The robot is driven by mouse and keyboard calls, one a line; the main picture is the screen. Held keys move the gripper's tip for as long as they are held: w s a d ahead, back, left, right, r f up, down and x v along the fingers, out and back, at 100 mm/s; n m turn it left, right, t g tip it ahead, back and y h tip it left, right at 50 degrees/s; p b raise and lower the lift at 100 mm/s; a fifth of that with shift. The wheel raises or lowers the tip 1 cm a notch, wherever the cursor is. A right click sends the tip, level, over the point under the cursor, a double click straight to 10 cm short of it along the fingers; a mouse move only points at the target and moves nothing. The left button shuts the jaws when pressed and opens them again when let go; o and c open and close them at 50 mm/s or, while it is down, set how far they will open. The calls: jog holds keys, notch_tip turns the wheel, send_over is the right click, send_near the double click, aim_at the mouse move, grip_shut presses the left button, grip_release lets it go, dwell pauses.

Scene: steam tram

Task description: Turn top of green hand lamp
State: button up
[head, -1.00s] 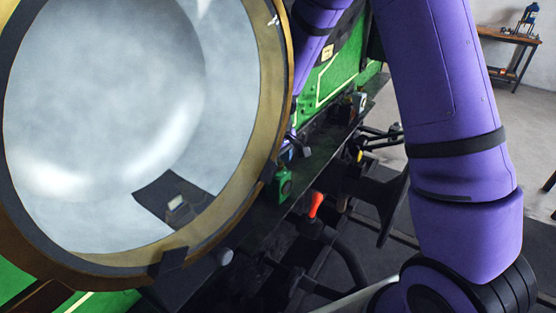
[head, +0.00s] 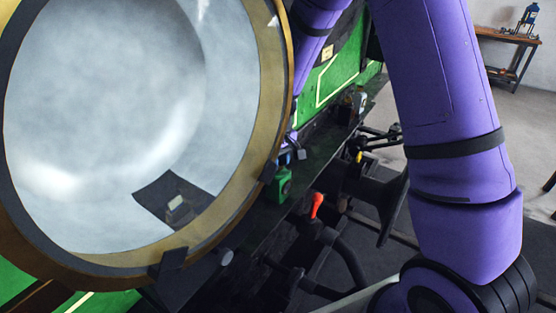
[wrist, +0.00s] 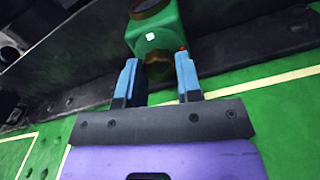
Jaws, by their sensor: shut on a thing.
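The green hand lamp (head: 280,184) stands on the dark running board beside the round glass front in the head view. In the wrist view its green body (wrist: 155,33) is just beyond my fingertips, with a pale square mark on one face. My gripper (wrist: 158,72) has its two blue fingers on either side of the lamp's dark brass-coloured top (wrist: 158,70) and is shut on it. In the head view only a bit of my gripper (head: 286,157) shows above the lamp; the lamp's top is mostly hidden there.
The big round glass front (head: 110,110) with its brass rim fills the left. A red-handled lever (head: 317,205) and dark pipes lie right of the lamp. Green tram panels (head: 338,80) stand behind. A wooden table (head: 508,38) is far off at the back right.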

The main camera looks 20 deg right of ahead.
jog(key=m, duration=0.4)
jog(key=shift+m, duration=2.1)
jog(key=o, duration=0.9)
jog(key=shift+o, duration=0.2)
jog(key=shift+r, duration=0.1)
notch_tip(320, 180, up, 11)
